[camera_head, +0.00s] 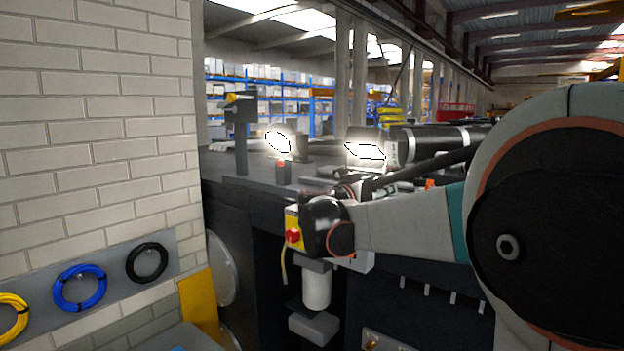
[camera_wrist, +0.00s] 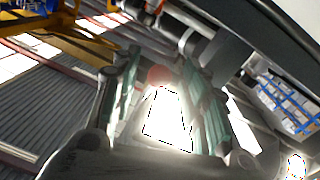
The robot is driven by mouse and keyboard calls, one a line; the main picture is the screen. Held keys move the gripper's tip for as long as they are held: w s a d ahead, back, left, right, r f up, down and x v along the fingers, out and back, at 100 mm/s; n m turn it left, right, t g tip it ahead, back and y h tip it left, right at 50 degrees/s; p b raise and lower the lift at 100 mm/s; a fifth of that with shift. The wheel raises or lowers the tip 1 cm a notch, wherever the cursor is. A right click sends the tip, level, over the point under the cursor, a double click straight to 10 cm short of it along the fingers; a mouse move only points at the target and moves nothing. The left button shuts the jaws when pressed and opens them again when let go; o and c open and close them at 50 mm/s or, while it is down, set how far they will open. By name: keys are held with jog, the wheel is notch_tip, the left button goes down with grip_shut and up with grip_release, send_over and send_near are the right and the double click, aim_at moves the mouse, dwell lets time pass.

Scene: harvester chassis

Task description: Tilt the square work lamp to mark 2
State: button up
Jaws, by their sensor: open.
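The square work lamp (camera_head: 365,151) is lit, with a bright four-sided face, on the dark chassis deck in the head view. In the wrist view its glowing face (camera_wrist: 168,116) lies between my two fingers. My gripper (camera_wrist: 160,88) is open, with one finger on each side of the lamp. I cannot tell whether either finger touches it. In the head view my wrist is just below and left of the lamp, and the fingers are hard to make out. Glare hides the lamp's housing edges. I cannot make out mark 2.
A black cylinder (camera_head: 440,140) lies to the right. A white brick wall (camera_head: 95,110) with coiled cables (camera_head: 80,288) closes off the left.

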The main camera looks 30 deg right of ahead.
jog(key=shift+x, duration=0.8)
jog(key=shift+c, duration=0.6)
grip_shut()
